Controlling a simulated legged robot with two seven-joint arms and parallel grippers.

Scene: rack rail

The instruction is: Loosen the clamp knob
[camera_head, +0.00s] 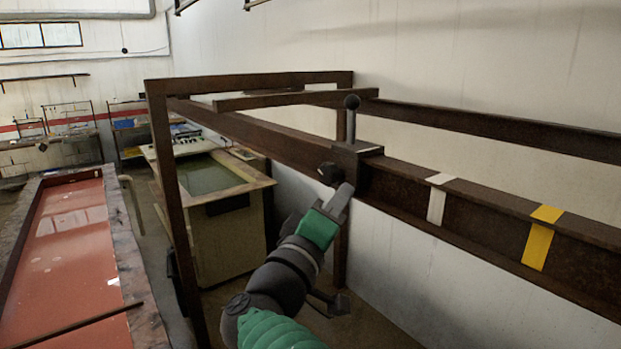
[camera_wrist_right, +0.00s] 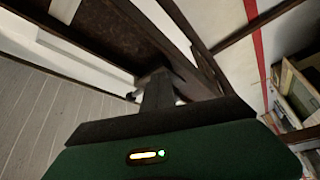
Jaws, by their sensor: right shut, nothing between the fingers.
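The clamp (camera_head: 358,152) is a dark block seated on the brown steel rail (camera_head: 395,190). A lever with a dark ball top (camera_head: 352,102) stands upright from it. A dark knob (camera_head: 327,173) sticks out from the clamp's near left side. My right gripper (camera_head: 345,190) is shut and empty, its grey fingertips just below and right of the knob, close to the clamp. Whether they touch cannot be told. In the right wrist view the fingers (camera_wrist_right: 158,88) point at the rail and hide part of the clamp. My left gripper is not in view.
White tape (camera_head: 437,200) and yellow tape (camera_head: 540,238) wrap the rail to the right. A brown frame post (camera_head: 175,210) stands left of my arm.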

